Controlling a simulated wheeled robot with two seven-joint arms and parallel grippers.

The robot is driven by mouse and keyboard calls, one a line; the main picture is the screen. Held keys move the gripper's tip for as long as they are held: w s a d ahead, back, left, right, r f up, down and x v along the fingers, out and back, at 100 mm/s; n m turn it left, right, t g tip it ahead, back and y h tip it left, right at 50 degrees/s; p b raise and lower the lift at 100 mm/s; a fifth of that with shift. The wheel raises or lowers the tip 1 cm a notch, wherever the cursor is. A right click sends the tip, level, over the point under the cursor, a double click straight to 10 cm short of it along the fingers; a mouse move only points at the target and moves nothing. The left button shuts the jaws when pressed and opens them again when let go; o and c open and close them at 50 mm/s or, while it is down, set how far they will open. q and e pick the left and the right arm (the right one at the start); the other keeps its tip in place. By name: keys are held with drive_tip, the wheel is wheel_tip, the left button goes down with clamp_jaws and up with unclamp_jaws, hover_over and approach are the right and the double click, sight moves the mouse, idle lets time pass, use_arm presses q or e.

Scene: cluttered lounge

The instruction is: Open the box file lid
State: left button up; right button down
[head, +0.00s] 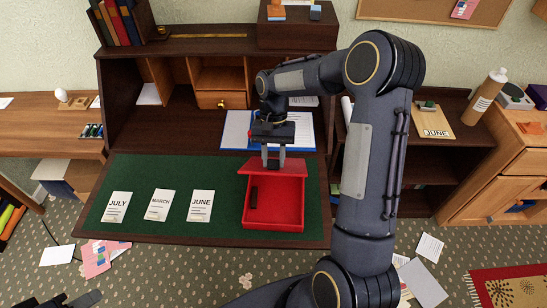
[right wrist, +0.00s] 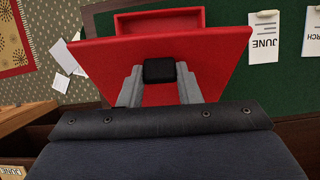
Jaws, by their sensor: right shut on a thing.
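The red box file (head: 287,212) lies on the green desk mat, with its lid (head: 290,168) raised at the back so the inside shows. My right gripper (head: 272,160) is above the lid's edge. In the right wrist view its fingers (right wrist: 160,75) are shut on the black tab (right wrist: 159,71) of the red lid (right wrist: 215,62). The lid hides part of the red tray (right wrist: 160,20). A dark part at the bottom left (head: 85,299) looks like my left gripper, mostly cut off.
July (head: 117,206), March (head: 160,205) and June (head: 201,205) cards lie on the green mat (head: 225,170) left of the box. A blue-edged folder (head: 238,130) lies behind it. Desk shelves (head: 215,75) rise at the back. Papers (head: 105,256) litter the floor.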

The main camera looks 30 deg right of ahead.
drive_tip(key=c, duration=1.4)
unclamp_jaws()
drive_tip(key=shift+w+d+f, duration=0.1)
drive_tip(key=shift+w+d, duration=0.05)
drive_tip(key=shift+d, duration=0.05)
drive_tip(key=o, duration=0.4)
drive_tip(key=shift+w+f, duration=0.1)
drive_tip(key=shift+c, duration=0.2)
drive_tip(key=b+v, duration=0.1)
drive_tip(key=v, duration=0.7)
